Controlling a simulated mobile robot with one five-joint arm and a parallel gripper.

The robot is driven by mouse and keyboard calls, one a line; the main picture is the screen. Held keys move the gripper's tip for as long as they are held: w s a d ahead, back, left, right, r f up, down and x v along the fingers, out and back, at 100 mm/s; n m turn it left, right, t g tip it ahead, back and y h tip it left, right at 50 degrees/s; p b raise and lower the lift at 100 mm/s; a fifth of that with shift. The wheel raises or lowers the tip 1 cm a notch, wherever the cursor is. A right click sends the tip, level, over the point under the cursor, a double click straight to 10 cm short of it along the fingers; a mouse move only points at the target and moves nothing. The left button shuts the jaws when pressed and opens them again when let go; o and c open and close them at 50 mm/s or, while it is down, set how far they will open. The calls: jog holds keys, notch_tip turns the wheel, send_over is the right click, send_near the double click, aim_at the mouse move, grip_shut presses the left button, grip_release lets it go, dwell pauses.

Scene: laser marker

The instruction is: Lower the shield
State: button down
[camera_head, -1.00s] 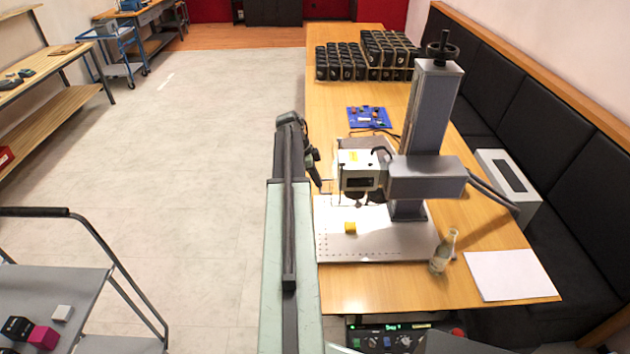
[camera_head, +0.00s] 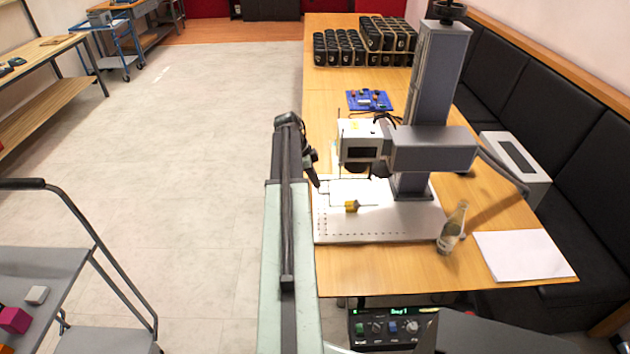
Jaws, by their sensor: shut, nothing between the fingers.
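The laser marker stands on the table, with its head (camera_head: 362,150) over a perforated metal plate (camera_head: 375,231). Thin dark lines beside and below the head may be edges of a clear shield; I cannot make out its panel or its height for sure. A small yellow piece (camera_head: 351,206) sits on the plate. My gripper (camera_head: 314,180) is dark, shut and empty, at the plate's back left, left of the head. I cannot tell whether it touches a shield edge.
A glass bottle (camera_head: 452,228) stands at the plate's right front corner, beside white paper (camera_head: 522,255). A control box (camera_head: 390,327) is below the table's front edge.

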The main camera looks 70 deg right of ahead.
notch_tip(320, 180, down, 6)
jog(key=b, duration=0.4)
jog(key=shift+a+r, duration=0.1)
jog(key=shift+a, duration=0.05)
jog(key=shift+r+p, duration=0.5)
jog(key=shift+p, duration=0.2)
jog(key=p+v, duration=1.2)
jog(key=v, duration=0.1)
jog(key=shift+s+d+r, duration=0.25)
